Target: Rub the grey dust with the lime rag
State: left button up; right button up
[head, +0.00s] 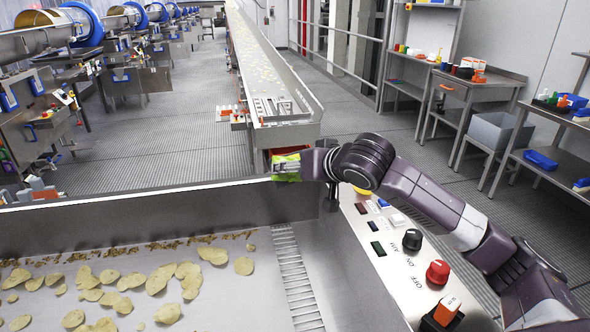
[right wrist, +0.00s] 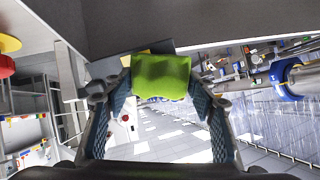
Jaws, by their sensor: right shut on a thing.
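The lime rag (head: 286,172) shows beyond the far metal wall of the chip trough, at the end of my right arm. My right gripper (head: 306,166) is there, partly hidden behind its own wrist. In the right wrist view, the rag (right wrist: 161,76) is bunched between the two fingertips of my right gripper (right wrist: 162,85), which is shut on it. A grey metal surface lies close past the rag; I cannot tell whether they touch. I cannot make out the grey dust in either view. My left gripper is not in view.
The trough wall (head: 150,212) runs below my right arm, with potato chips (head: 160,280) inside. A control panel with a red knob (head: 438,272) and black knob (head: 412,240) lies under the arm. A long conveyor (head: 275,85) stands beyond. Workbenches line the right.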

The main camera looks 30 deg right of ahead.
jog(key=shift+x, duration=0.8)
dwell(0.6)
jog(key=shift+d, duration=0.15)
jog(key=shift+w+d+p, duration=0.1)
jog(key=shift+d+p, duration=0.25)
jog(key=shift+d, duration=0.6)
jog(key=shift+w+d, duration=0.1)
jog(key=shift+d, duration=0.95)
jog(key=shift+d+p, duration=0.2)
jog(key=shift+p, duration=0.15)
